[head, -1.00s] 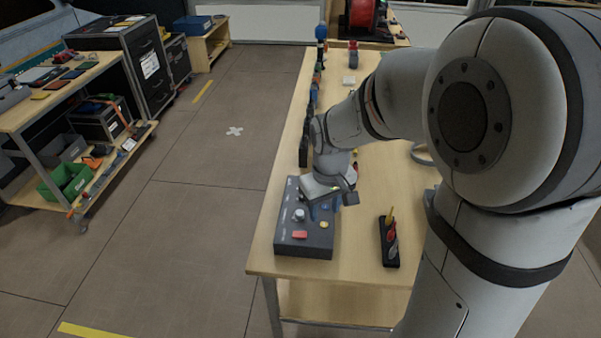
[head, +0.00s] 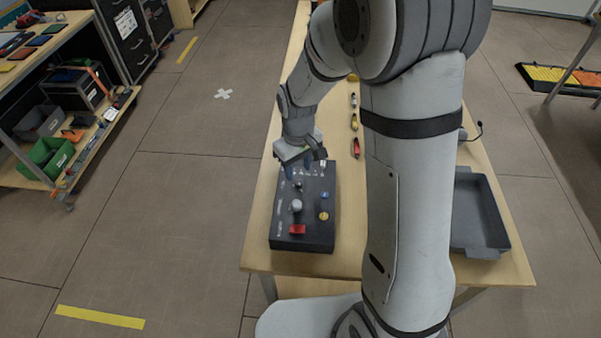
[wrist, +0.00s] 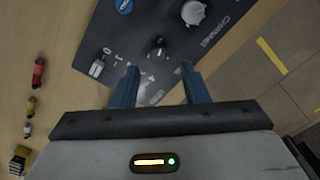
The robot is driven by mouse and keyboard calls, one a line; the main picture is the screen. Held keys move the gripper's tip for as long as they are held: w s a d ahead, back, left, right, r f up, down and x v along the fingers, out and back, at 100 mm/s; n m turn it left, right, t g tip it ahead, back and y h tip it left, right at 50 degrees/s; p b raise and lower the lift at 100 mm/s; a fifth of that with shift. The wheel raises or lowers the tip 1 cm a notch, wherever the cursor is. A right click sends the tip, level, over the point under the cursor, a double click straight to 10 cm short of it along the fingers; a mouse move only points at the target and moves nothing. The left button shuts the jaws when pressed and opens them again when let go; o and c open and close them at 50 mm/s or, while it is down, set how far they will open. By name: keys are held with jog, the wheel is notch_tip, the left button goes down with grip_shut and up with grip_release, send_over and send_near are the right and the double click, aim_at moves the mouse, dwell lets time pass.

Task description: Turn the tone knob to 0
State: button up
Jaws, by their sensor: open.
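The dark control panel (head: 283,243) lies on the bench. A small dark knob with a light pointer (wrist: 157,47) sits on it, with small figures printed around; it looks like the tone knob, but its label is not readable. A larger silver knob (wrist: 193,12) marked CHANNEL is beyond it and also shows in the head view (head: 296,206). My gripper (wrist: 159,68) is open and empty, its two blue fingers apart, with the dark knob just beyond the gap between the tips. In the head view my gripper (head: 299,172) is over the panel's far end.
A blue button (head: 325,195), a yellow button (head: 323,216) and a red button (head: 297,229) are on the panel, with a white switch (wrist: 97,68) near the left finger. Small coloured items (head: 355,148) lie right of it. A grey tray (head: 480,252) stands at right.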

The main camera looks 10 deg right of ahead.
aim_at(299, 182)
jog(key=shift+w+f, duration=0.1)
jog(key=shift+f, duration=2.5)
grip_shut()
